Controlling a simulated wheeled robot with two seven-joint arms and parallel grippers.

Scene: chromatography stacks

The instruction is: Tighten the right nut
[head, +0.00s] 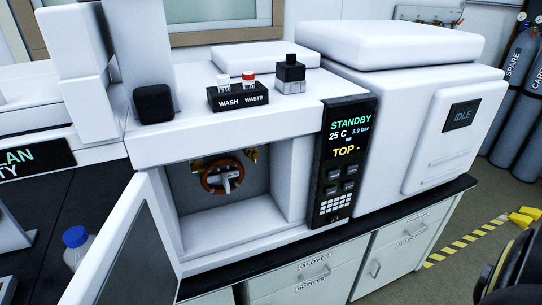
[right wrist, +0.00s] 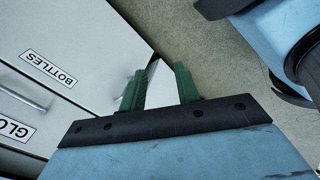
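An open compartment (head: 225,205) in the white instrument holds a copper-coloured ring-shaped coil (head: 206,178) with a pale support in its middle. A small brass fitting (head: 251,154), which looks like the right nut, sits at the upper right of the coil. Another brass fitting (head: 197,164) sits at its upper left. Both are small, and how tight they are cannot be told. My left gripper is in neither view.
The compartment's door (head: 125,250) stands open at the left. A control panel (head: 345,160) reading STANDBY is to the right. Wash and waste vials (head: 237,97) stand on top. Cabinet drawers (head: 320,270) lie below. A blue-capped bottle (head: 77,245) is left of the door.

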